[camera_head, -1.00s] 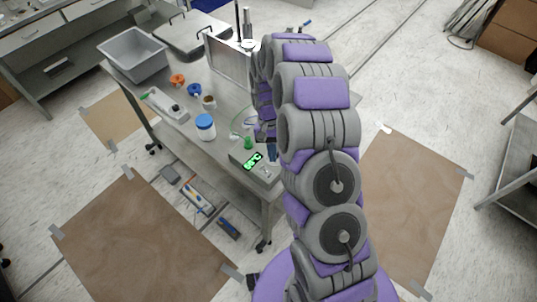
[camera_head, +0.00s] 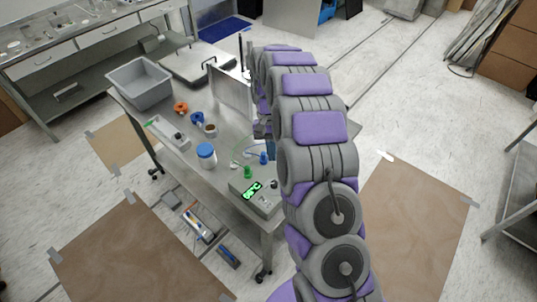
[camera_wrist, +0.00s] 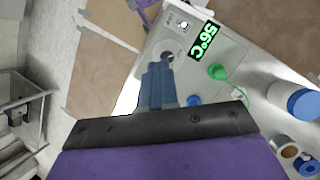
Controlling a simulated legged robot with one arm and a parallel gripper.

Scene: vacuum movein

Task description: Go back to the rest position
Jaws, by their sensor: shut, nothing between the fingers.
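My gripper (camera_wrist: 158,88) is shut and empty; its blue-grey fingers show together in the wrist view, above a control box. In the head view my purple and grey arm stretches over the right side of the steel table, and the fingers (camera_head: 270,147) show only partly beside it. The control box (camera_head: 258,198) stands at the table's near right corner with a lit green display. In the wrist view the display (camera_wrist: 202,42) reads 56°C. A green plug (camera_head: 248,172) and a blue plug (camera_head: 263,158) stand at the box's far edge.
The steel table (camera_head: 183,158) also holds a white jar with a blue lid (camera_head: 206,155), a grey bin (camera_head: 141,83), orange and blue rings and a tilted metal plate. Brown sheets (camera_head: 130,250) are taped to the floor. A shelf (camera_head: 515,185) stands at the right.

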